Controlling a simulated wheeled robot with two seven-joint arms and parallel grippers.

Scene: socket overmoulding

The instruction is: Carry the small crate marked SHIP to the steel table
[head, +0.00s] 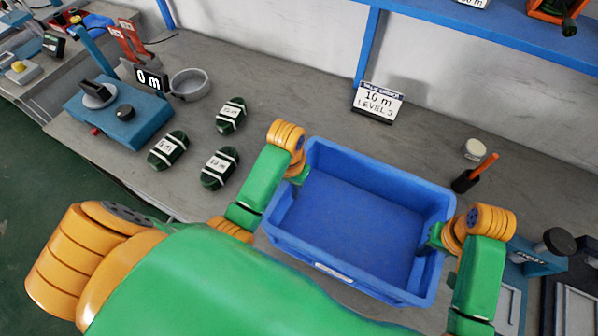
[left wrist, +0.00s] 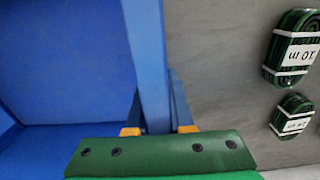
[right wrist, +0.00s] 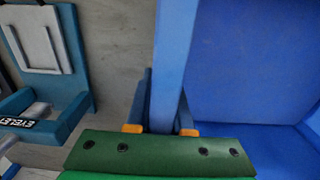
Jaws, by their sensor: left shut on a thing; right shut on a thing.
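A blue crate (head: 345,230), open at the top and empty inside, is at or just above the grey bench; I cannot tell whether it touches. A white label is on its near side, too small to read. My left gripper (head: 298,175) is shut on the crate's left wall; the wall (left wrist: 146,60) runs between its fingers in the left wrist view. My right gripper (head: 436,238) is shut on the right wall, which also shows between its fingers in the right wrist view (right wrist: 172,65). I cannot make out a steel table.
Several dark green labelled bundles (head: 219,169) lie left of the crate on the bench (head: 270,90). A blue device (head: 120,110) with a 0 m display and a grey bowl (head: 189,83) stand further left. A 10 m sign (head: 378,102) and an orange-handled tool (head: 475,173) stand behind; an eyelet device (right wrist: 45,70) is right.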

